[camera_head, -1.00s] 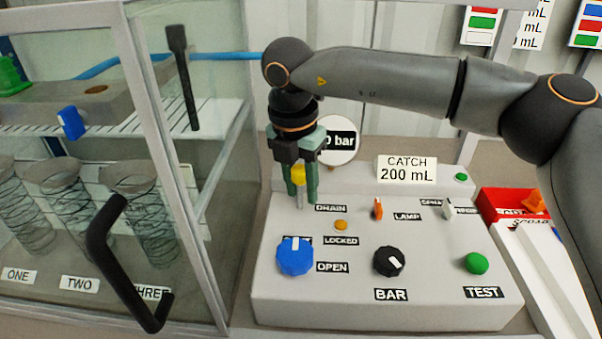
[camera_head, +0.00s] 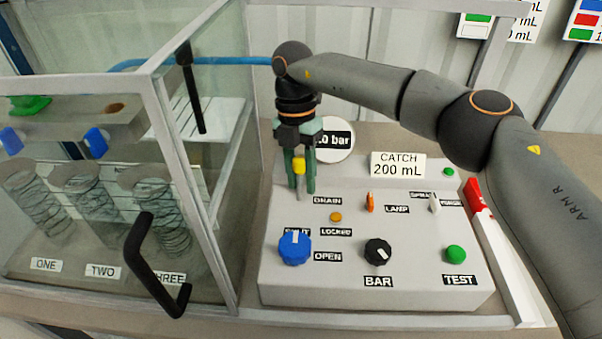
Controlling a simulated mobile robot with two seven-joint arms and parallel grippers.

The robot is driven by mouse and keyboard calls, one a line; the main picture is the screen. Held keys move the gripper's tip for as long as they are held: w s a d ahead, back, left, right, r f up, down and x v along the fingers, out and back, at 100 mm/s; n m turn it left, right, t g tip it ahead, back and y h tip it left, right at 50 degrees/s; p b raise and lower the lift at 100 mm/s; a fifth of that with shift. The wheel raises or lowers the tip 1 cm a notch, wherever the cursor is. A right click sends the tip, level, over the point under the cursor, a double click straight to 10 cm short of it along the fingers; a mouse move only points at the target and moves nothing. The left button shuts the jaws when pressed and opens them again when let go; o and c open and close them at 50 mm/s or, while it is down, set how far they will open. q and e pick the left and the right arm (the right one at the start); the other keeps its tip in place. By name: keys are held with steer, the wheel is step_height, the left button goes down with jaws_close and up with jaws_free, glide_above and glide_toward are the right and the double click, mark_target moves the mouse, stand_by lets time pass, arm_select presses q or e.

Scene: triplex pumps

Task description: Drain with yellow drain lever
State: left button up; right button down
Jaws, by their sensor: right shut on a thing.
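The yellow drain lever (camera_head: 299,166) stands near the back left of the grey control panel (camera_head: 420,285), behind the DRAIN label (camera_head: 327,201). Its thin metal stem shows below the yellow tip. My right gripper (camera_head: 303,178) reaches down from above, with its green fingers on either side of the lever, shut on its yellow tip. The fingers hide part of the lever. My left gripper is not in view.
A glass cabinet with a black handle (camera_head: 150,262) stands at the left, close to the panel. The panel carries a blue knob (camera_head: 295,247), a black BAR knob (camera_head: 377,252), a green TEST button (camera_head: 456,254) and small switches. A round gauge (camera_head: 338,140) stands behind my gripper.

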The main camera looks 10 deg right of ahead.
mark_target(299, 157)
steer(key=c, duration=0.5)
jaws_free()
steer(key=shift+c, duration=0.2)
steer(key=v, duration=0.7)
steer(key=shift+r, duration=0.15)
steer(key=p+v, duration=0.5)
steer(key=shift+r, duration=0.1)
